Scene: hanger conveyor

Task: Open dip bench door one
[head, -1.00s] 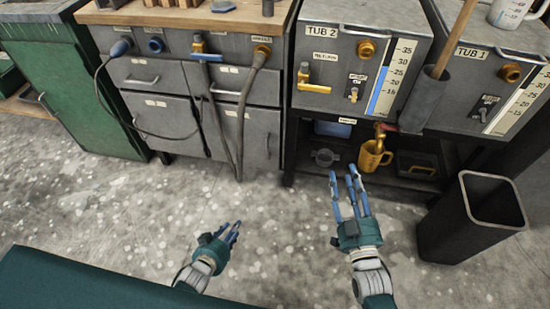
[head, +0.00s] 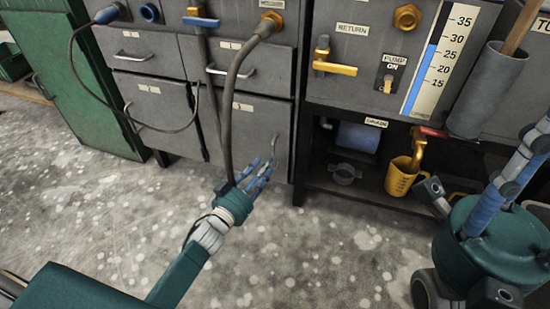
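The grey dip bench has two lower doors under two drawers. The left door (head: 170,122) has an upright handle (head: 132,118) near its left edge. The right door (head: 252,122) has an upright handle (head: 275,147) near its right edge. Both doors look shut. Their labels are too small to read. My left gripper (head: 261,172) is in front of the lower right door, just below and left of its handle, fingers apart and empty. I cannot tell whether it touches the door. My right gripper (head: 512,178) is large and close to the camera at the right edge, its fingers partly cut off.
A dark hose (head: 232,120) hangs down in front of the right door, and a cable (head: 90,80) loops across the left door. A tub unit (head: 345,95) stands to the right, with a yellow mug (head: 402,178) on its lower shelf. The speckled floor (head: 330,250) in front is clear.

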